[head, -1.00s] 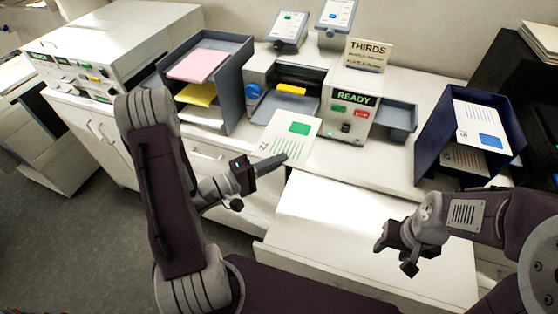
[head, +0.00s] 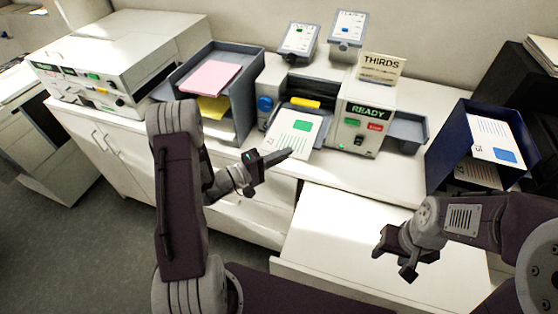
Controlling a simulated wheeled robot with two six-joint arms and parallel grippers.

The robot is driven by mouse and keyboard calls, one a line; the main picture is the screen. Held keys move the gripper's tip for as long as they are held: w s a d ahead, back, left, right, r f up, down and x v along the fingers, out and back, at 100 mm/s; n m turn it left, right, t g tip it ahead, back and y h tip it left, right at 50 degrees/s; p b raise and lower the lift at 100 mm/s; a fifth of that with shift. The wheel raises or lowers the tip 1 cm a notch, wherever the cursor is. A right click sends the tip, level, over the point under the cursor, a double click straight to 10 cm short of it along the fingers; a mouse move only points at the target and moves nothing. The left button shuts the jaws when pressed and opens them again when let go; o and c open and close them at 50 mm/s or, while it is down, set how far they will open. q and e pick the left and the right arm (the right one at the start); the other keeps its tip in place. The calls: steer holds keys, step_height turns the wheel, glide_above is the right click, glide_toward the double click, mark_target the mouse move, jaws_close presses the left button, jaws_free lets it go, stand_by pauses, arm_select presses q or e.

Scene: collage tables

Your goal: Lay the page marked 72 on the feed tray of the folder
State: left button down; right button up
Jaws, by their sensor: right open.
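The white page with a green square (head: 294,127) is over the feed tray (head: 275,112) at the front of the folder (head: 365,112). Its number is small and sideways near the lower left edge. Its lower end comes towards the front edge of the counter. My left gripper (head: 283,154) is at the page's lower edge, with its fingers together on it. I cannot tell whether the page fully rests on the tray. The folder's panel reads READY, and a THIRDS sign stands on top.
A grey stacked tray (head: 236,113) with pink and yellow sheets stands left of the folder. A dark blue tray (head: 437,150) at the right holds pages, one with a blue square. A white machine (head: 120,60) is at the far left. An open drawer (head: 350,235) lies below.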

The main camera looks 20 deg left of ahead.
mark_target(290, 144)
arm_select(q)
steer(key=w, duration=0.4)
steer(key=shift+w+d+f, duration=0.25)
steer(key=shift+d+f, duration=0.05)
steer(key=shift+d, duration=0.05)
steer(key=shift+s+a+f+b, duration=0.1)
steer(key=shift+a+f+b, duration=0.1)
steer(key=shift+f+b, duration=0.35)
steer(key=shift+d+r, duration=0.2)
steer(key=c, duration=1.6)
jaws_free()
steer(key=shift+a, duration=0.1)
